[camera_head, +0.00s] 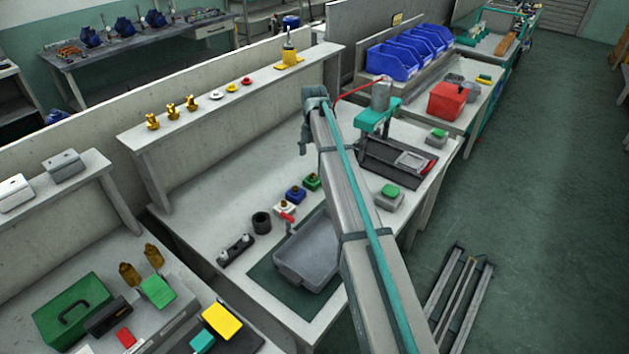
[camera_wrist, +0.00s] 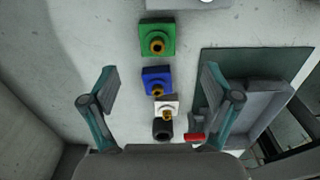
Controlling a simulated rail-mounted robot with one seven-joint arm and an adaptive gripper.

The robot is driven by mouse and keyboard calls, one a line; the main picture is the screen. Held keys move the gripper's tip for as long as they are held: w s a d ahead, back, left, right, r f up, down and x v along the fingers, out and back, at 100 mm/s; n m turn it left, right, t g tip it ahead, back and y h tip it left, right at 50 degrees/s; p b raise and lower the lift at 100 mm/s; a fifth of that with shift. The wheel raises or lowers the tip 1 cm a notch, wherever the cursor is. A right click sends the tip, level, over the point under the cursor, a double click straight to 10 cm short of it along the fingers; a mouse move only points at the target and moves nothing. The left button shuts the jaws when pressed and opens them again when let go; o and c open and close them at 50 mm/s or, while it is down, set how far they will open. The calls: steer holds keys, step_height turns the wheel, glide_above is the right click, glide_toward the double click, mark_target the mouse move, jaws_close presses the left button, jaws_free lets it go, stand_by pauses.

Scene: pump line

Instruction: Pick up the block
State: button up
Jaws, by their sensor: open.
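Three small blocks with brass fittings stand in a row on the bench: a green block (camera_head: 311,181), a blue block (camera_head: 295,194) and a white block (camera_head: 284,209). The wrist view shows the same green block (camera_wrist: 157,38), blue block (camera_wrist: 157,79) and white block (camera_wrist: 167,105) from above. My gripper (camera_wrist: 159,77) is open and empty, its fingers on either side of the row in the picture, with the blue block between the tips. The height above the blocks is hard to tell. In the head view my fingers are not clearly seen.
A grey tray (camera_head: 306,252) on a dark green mat lies beside the row. A black ring (camera_head: 261,222) and a red-handled part (camera_head: 287,217) are close to the white block. A raised shelf (camera_head: 215,108) runs behind. The bench is bare behind the blocks.

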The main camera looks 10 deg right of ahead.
mark_target(313, 174)
step_height(313, 174, down, 3)
steer(key=shift+p, duration=0.3)
steer(key=shift+a+f+p, duration=0.15)
steer(key=shift+f+p, duration=0.4)
steer(key=shift+f, duration=0.75)
steer(key=shift+a+f+p, duration=0.15)
steer(key=shift+f+p, duration=0.35)
steer(key=shift+f, duration=0.8)
steer(key=c, duration=1.5)
